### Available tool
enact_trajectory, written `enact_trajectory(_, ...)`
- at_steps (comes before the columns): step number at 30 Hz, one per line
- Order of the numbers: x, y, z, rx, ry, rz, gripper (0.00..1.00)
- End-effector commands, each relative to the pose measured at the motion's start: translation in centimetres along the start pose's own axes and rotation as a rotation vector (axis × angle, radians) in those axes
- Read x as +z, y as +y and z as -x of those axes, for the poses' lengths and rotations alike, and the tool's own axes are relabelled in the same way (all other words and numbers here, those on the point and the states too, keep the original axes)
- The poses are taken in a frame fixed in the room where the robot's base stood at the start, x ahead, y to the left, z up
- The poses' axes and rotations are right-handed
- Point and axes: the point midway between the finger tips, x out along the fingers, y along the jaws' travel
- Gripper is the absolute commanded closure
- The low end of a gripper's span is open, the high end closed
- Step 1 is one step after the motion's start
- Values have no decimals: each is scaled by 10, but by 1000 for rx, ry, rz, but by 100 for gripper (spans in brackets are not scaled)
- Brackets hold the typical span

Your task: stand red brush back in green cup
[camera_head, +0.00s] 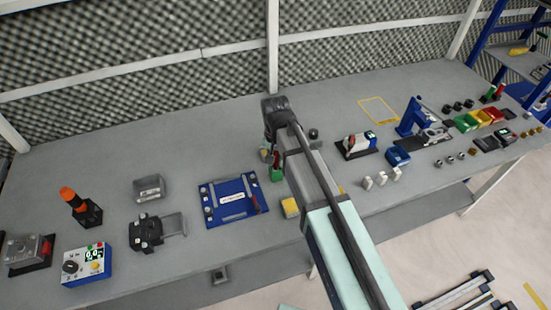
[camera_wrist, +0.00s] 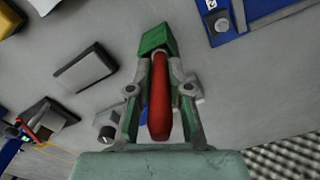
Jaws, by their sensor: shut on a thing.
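My gripper (camera_wrist: 160,88) is shut on the red brush (camera_wrist: 160,110), which lies lengthwise between the fingers in the wrist view. The green cup (camera_wrist: 156,39) shows just beyond the fingertips, at the far end of the brush. In the head view the green cup (camera_head: 277,175) stands on the bench beside my arm, and a bit of the red brush (camera_head: 276,160) shows directly above it. The brush's lower end is hidden, so I cannot tell how far it is inside the cup. My arm and wrist hide most of the gripper in the head view.
A blue board (camera_head: 233,215) lies left of the cup. A yellow block (camera_head: 290,207) lies nearer the front edge. White pieces (camera_head: 381,178) and a blue bin (camera_head: 397,156) stand to the right. The bench behind the cup is mostly clear up to the foam wall.

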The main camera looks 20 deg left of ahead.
Motion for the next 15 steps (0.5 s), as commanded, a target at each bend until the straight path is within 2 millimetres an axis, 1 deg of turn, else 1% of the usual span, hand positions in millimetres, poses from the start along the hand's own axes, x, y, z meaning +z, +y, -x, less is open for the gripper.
enact_trajectory(10, 0, 0, -8, 0, 0, 0, 100)
enact_trajectory(11, 0, 0, -8, 0, 0, 0, 78)
enact_trajectory(12, 0, 0, -8, 0, 0, 0, 64)
enact_trajectory(13, 0, 0, -8, 0, 0, 0, 53)
enact_trajectory(15, 0, 0, -8, 0, 0, 0, 52)
